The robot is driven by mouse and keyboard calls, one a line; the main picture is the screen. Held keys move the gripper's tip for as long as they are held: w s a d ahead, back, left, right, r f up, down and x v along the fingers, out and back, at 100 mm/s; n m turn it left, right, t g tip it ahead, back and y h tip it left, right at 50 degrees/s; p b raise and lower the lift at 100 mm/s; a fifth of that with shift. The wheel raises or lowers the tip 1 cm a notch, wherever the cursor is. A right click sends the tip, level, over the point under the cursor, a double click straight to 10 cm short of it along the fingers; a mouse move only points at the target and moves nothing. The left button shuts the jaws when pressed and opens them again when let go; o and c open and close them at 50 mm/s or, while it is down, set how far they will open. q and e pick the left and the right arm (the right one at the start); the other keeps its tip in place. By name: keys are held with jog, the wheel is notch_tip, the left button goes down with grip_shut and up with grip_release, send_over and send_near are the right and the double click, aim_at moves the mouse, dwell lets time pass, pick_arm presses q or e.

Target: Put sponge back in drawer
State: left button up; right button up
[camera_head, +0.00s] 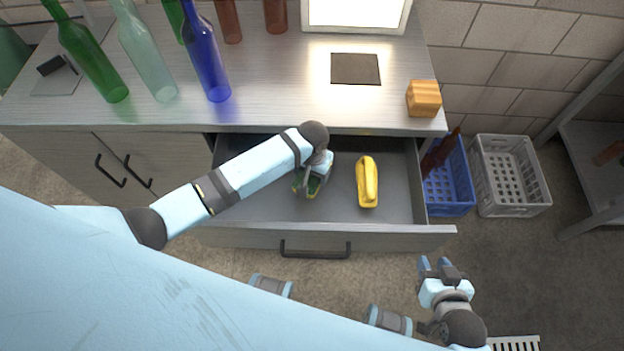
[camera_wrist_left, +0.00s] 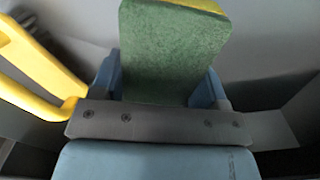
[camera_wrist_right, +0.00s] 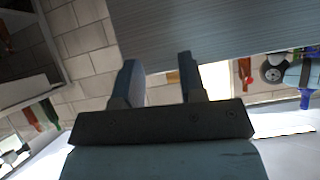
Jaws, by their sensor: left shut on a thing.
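The drawer (camera_head: 395,218) under the counter is pulled open. My left gripper (camera_head: 310,188) is inside the drawer opening and shut on the sponge. The sponge shows green with a yellow layer in the left wrist view (camera_wrist_left: 172,50), gripped between the fingers. In the head view the sponge (camera_head: 314,186) is partly hidden by the gripper. Whether it touches the drawer floor I cannot tell. My right gripper (camera_head: 437,266) is empty in front of the drawer, to the right, with its fingers apart in the right wrist view (camera_wrist_right: 158,85).
A yellow handled object (camera_head: 367,183) lies in the drawer, right of my left gripper. On the counter (camera_head: 275,85) stand several bottles, a dark mat (camera_head: 355,69) and a wooden block (camera_head: 424,98). A blue crate (camera_head: 449,185) and a grey crate (camera_head: 508,178) stand right of the drawer.

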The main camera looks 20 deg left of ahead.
aim_at(312, 180)
pick_arm(q)
notch_tip(312, 180, down, 4)
jog(key=shift+f+b, duration=0.1)
jog(key=shift+b, duration=0.35)
jog(key=shift+f, duration=0.1)
jog(key=o, duration=0.8)
notch_tip(312, 180, up, 11)
jog(key=shift+f+p, duration=0.1)
jog(key=shift+p, duration=0.9)
jog(key=shift+r, duration=0.7)
